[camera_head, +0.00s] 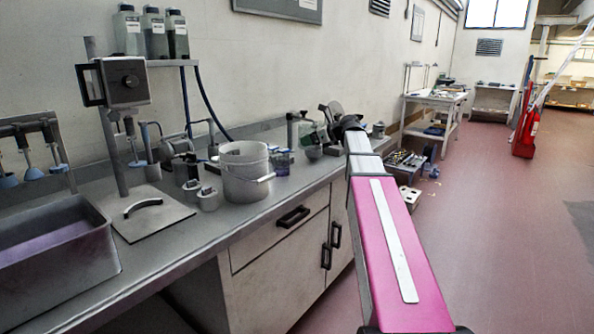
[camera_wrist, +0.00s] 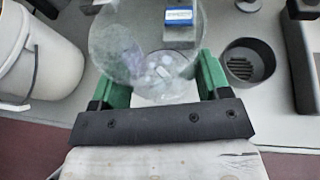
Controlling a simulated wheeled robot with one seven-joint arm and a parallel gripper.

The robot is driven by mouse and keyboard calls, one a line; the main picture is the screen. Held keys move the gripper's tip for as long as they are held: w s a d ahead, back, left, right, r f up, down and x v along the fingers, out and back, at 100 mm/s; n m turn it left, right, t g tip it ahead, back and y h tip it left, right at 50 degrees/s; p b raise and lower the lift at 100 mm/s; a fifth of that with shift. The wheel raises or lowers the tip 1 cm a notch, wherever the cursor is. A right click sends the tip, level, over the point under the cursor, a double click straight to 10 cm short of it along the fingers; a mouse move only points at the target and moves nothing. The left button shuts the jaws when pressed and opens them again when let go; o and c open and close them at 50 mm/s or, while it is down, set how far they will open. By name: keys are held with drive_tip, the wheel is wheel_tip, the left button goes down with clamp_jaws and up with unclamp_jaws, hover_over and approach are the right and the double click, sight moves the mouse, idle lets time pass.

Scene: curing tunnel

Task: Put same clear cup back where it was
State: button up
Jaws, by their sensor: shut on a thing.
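In the wrist view, my gripper (camera_wrist: 158,82) has its two green fingers on either side of a clear cup (camera_wrist: 140,45) and is shut on it. The cup is see-through and its outline is faint, so I cannot tell whether its base touches the bench. In the head view, my arm reaches over the far part of the grey bench (camera_head: 225,222), where my gripper (camera_head: 318,138) is small and partly hidden. I cannot make out the held cup clearly there.
A white bucket (camera_head: 246,180) stands left of my gripper; it also shows in the wrist view (camera_wrist: 38,55). A dark round container (camera_wrist: 247,62) stands right of the cup. A small blue-topped block (camera_wrist: 179,20) lies beyond. A grey basin (camera_head: 60,245) is at the near left.

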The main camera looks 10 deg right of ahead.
sight(309, 172)
drive_tip(key=shift+a+f, duration=0.1)
drive_tip(key=shift+f, duration=0.1)
drive_tip(key=shift+w+f, duration=0.1)
drive_tip(key=shift+f, duration=4.7)
drive_tip(key=shift+f, duration=0.1)
drive_tip(key=o, duration=1)
drive_tip(key=v, duration=1.2)
